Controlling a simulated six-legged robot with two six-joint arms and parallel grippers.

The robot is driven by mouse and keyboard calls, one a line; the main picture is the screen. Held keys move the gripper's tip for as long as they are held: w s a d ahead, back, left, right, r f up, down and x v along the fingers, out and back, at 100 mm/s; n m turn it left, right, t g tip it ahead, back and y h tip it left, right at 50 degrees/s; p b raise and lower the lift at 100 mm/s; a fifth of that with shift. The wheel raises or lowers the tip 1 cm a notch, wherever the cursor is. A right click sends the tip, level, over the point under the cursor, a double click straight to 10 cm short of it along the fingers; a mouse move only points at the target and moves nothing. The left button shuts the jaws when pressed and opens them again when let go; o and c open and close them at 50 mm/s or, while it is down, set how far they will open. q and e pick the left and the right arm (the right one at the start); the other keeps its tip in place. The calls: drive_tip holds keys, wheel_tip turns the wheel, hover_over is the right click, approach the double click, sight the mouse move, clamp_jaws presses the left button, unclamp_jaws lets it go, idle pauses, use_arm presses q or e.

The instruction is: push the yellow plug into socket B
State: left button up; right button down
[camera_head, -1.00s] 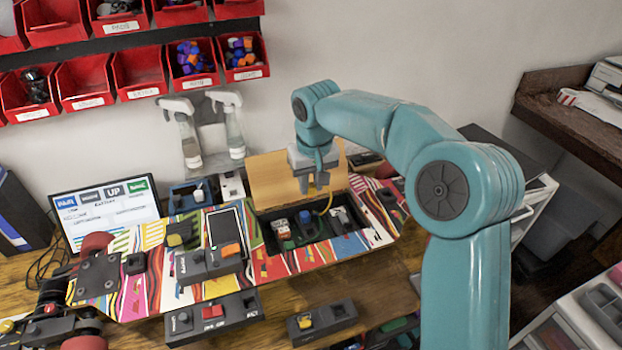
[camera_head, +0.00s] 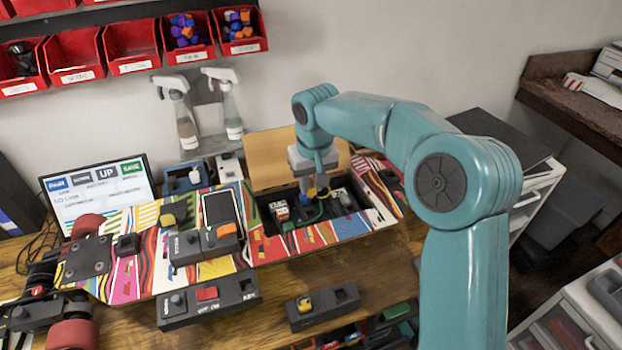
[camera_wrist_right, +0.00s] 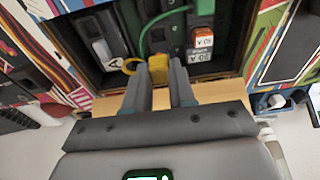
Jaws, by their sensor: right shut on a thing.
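The yellow plug (camera_wrist_right: 158,68) with its yellow cable loop (camera_wrist_right: 131,66) sits between the fingers of my right gripper (camera_wrist_right: 161,80) in the wrist view. My right gripper (camera_head: 313,193) is shut on it and reaches down into the open compartment of the board (camera_head: 350,222). Dark socket blocks lie in the compartment; a label that looks like A (camera_wrist_right: 111,66) shows left of the plug. I cannot make out a B label, and whether the plug is in a socket cannot be told. My left gripper is not in view.
A green cable (camera_wrist_right: 147,35) runs close beside the plug. An orange and white block (camera_wrist_right: 201,45) stands to its right. The tan lid (camera_head: 270,160) stands open behind the compartment. Switch modules (camera_head: 207,300) lie on the wooden table in front.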

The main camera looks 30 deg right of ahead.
sight(312, 197)
drive_tip(key=shift+f+b, duration=1.15)
drive_tip(key=shift+f, duration=0.7)
drive_tip(key=shift+f+b, duration=0.4)
drive_tip(key=shift+f, duration=0.3)
drive_tip(key=shift+f+b, duration=0.45)
drive_tip(key=shift+f, duration=0.6)
idle(1.6)
drive_tip(key=c, duration=0.6)
unclamp_jaws()
drive_tip(key=shift+r, duration=0.15)
drive_tip(key=shift+r+p, duration=3.9)
drive_tip(key=shift+r, duration=0.5)
